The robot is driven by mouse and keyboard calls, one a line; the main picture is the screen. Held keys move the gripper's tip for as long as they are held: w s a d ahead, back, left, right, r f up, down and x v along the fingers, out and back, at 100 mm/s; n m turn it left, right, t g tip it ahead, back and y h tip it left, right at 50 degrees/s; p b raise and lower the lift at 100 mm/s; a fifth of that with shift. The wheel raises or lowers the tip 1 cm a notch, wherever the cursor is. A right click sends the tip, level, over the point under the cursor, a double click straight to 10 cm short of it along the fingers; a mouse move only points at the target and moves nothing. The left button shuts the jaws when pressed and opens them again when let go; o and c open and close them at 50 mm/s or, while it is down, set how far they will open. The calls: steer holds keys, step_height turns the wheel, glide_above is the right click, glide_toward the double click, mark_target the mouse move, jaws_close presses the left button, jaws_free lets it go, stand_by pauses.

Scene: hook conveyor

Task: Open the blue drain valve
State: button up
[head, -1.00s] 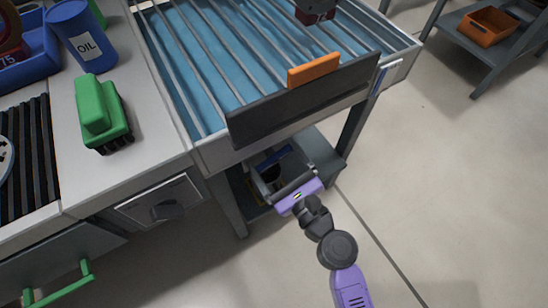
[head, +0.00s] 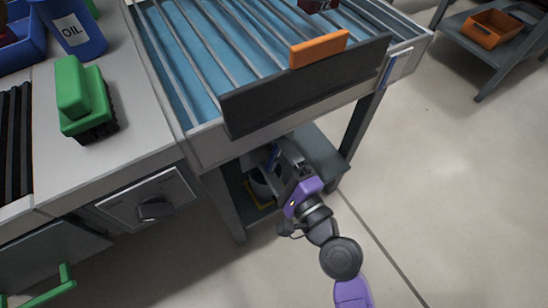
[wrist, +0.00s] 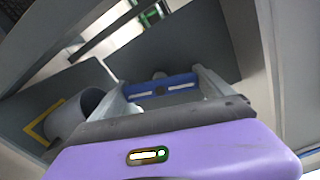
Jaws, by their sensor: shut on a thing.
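The blue drain valve handle (head: 272,158) is low under the blue-bedded sink-like table, partly hidden by my gripper. In the wrist view the blue handle (wrist: 160,88) is a bar lying across between my two fingers. My gripper (wrist: 160,85) is shut on the bar, with one grey finger at each end. In the head view my gripper (head: 281,158) reaches in under the table front, and its purple body hides most of the fingers. The rest of the valve is hidden.
A grey cylindrical container (wrist: 82,112) stands by a yellow floor marking (wrist: 45,122) under the table. A table leg (head: 223,205) is left of my arm, another leg (head: 364,125) right of it. A lower shelf (head: 322,160) is close by. Open floor lies to the right.

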steer(key=shift+f+n+b, duration=0.15)
steer(key=shift+n+b, duration=0.5)
steer(key=shift+n, duration=0.95)
steer(key=o, duration=1.1)
steer(key=shift+s, duration=0.1)
steer(key=v, duration=0.7)
steer(key=shift+s+d+b, duration=0.2)
steer(key=shift+s+b, duration=0.1)
steer(key=shift+b, duration=0.1)
